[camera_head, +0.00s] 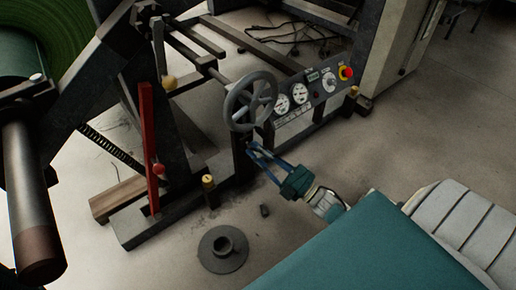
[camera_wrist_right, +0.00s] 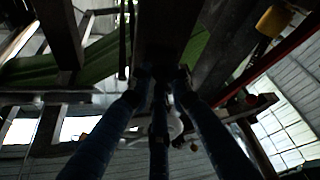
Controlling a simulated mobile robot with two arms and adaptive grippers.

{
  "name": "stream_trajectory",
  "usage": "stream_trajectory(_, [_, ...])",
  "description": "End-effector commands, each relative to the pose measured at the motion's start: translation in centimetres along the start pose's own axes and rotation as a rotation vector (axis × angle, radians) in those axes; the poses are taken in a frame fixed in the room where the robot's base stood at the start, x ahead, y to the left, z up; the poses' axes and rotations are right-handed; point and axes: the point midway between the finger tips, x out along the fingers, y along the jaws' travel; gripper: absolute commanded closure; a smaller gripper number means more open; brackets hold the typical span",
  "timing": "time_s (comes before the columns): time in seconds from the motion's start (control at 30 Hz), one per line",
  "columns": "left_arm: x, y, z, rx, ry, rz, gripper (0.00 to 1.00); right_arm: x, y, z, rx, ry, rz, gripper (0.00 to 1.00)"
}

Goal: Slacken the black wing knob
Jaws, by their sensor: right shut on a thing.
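My right gripper (camera_head: 252,152) reaches in from the lower right, its blue fingers below the grey handwheel (camera_head: 250,101) at the dark machine post. In the right wrist view the blue fingers (camera_wrist_right: 157,86) converge on a small dark part at the end of a dark beam. They are shut on it. This part sits where the black wing knob would be, but its wings are too dark and covered to make out. In the head view the knob is hidden by the fingertips and the post. My left gripper is not in view.
A gauge panel (camera_head: 308,95) with a red stop button (camera_head: 346,72) stands right of the handwheel. A red lever (camera_head: 149,150) rises at the left. A round flanged base (camera_head: 223,249) lies on the floor. Open floor lies to the right.

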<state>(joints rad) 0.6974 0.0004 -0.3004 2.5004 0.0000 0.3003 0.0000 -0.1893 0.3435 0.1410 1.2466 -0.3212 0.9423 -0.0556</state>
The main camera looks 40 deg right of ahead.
Motion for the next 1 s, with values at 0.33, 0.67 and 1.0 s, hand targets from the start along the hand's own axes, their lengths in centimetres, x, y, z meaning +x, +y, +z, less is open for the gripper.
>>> stream_trajectory(0.33, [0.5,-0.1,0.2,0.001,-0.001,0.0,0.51,-0.2,-0.8,0.1,0.122,-0.004,0.039,1.0])
stream_trajectory(0.67, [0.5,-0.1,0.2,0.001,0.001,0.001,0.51,-0.1,-0.7,0.0,0.121,-0.003,0.04,0.66])
stream_trajectory(1.0, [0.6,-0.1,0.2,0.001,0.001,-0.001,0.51,-2.3,-0.7,0.1,0.121,-0.006,0.041,0.66])
